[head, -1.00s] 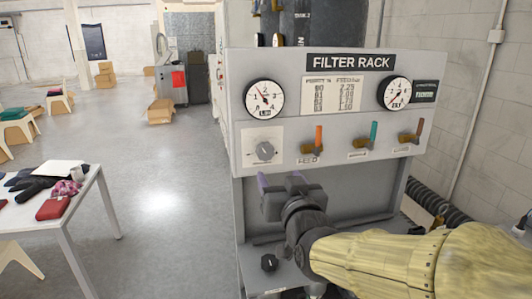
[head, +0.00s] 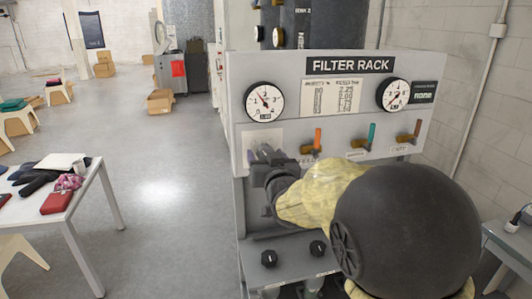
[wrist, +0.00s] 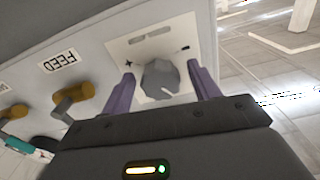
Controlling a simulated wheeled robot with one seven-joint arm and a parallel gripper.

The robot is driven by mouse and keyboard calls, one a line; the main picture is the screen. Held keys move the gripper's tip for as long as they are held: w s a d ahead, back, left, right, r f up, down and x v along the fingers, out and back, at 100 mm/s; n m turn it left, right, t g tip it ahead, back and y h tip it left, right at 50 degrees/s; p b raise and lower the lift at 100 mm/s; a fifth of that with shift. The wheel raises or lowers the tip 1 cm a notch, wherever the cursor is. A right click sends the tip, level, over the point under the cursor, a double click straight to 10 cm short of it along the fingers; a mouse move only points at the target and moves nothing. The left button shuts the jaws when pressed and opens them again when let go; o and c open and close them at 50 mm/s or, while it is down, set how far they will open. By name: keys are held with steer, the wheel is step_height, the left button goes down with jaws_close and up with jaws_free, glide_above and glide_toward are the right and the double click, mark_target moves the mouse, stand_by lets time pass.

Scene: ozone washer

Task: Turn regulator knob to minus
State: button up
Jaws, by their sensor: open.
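The regulator knob (wrist: 160,79) is a grey faceted dial with a white pointer mark on a pale plate (wrist: 150,48) with plus and minus signs. In the wrist view the plus is at the plate's left and the minus at its right. My gripper (wrist: 162,88) is open, with its purple fingers on either side of the knob; I cannot tell whether they touch it. The grey filter rack (head: 240,100) carries the plate.
Beside the plate is the FEED valve with an orange handle (head: 318,138); teal (head: 371,135) and brown (head: 417,128) handles stand further right. Two gauges (head: 264,102) are above. Two black knobs (head: 269,258) sit on the lower shelf. A white table (head: 88,200) stands left, with open floor between.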

steer(key=shift+w, duration=0.1)
steer(key=shift+c, duration=0.4)
steer(key=c, duration=0.9)
steer(key=shift+f+n+b, duration=0.1)
steer(key=shift+n+b, duration=0.3)
steer(key=shift+b, duration=0.1)
steer(key=n+b, duration=0.4)
steer(key=shift+d+f, duration=0.1)
steer(key=n+b, duration=0.3)
steer(key=n, duration=0.1)
steer(key=shift+n, duration=0.3)
steer(key=n+b, duration=0.1)
steer(key=n, duration=0.1)
steer(key=n+b, duration=0.2)
steer(key=n, duration=0.1)
steer(key=shift+d+r+n, duration=0.1)
steer(key=shift+r+n, duration=0.1)
steer(key=shift+n, duration=0.1)
steer(key=n+b, duration=0.1)
steer(key=n, duration=0.4)
steer(key=shift+r+b, duration=0.15)
steer(key=shift+b, duration=0.15)
steer(key=shift+n, duration=0.3)
